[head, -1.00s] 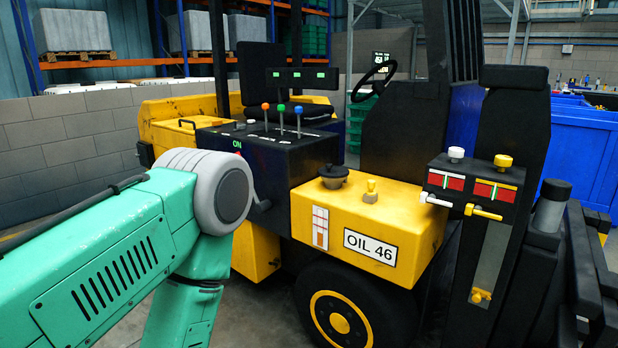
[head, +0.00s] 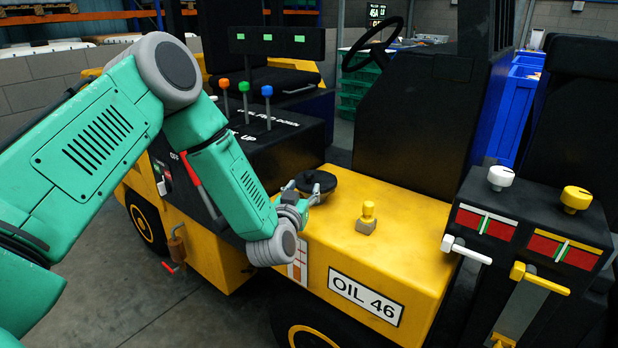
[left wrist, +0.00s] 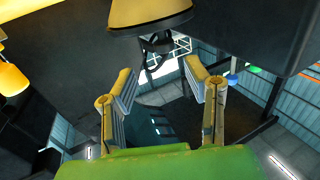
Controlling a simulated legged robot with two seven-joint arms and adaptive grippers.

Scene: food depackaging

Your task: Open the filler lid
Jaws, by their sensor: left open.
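The filler lid (head: 318,181) is a round black cap on top of the yellow oil tank (head: 400,240) marked OIL 46. It sits on its neck and looks closed. My left gripper (head: 302,194) is at the lid's near left side, its fingers close to the rim; I cannot tell whether they touch it. In the left wrist view my left gripper (left wrist: 163,75) has its two yellow fingers spread apart with nothing between them. A rounded yellow and dark shape (left wrist: 150,15) is just beyond the fingertips; I cannot tell what it is. My right gripper is not in view.
A yellow knob (head: 367,213) stands on the tank right of the lid. Coloured levers (head: 245,95) rise from the black console behind my left arm. A black box with white and yellow handles (head: 530,240) stands at the right. A steering wheel (head: 372,43) is behind.

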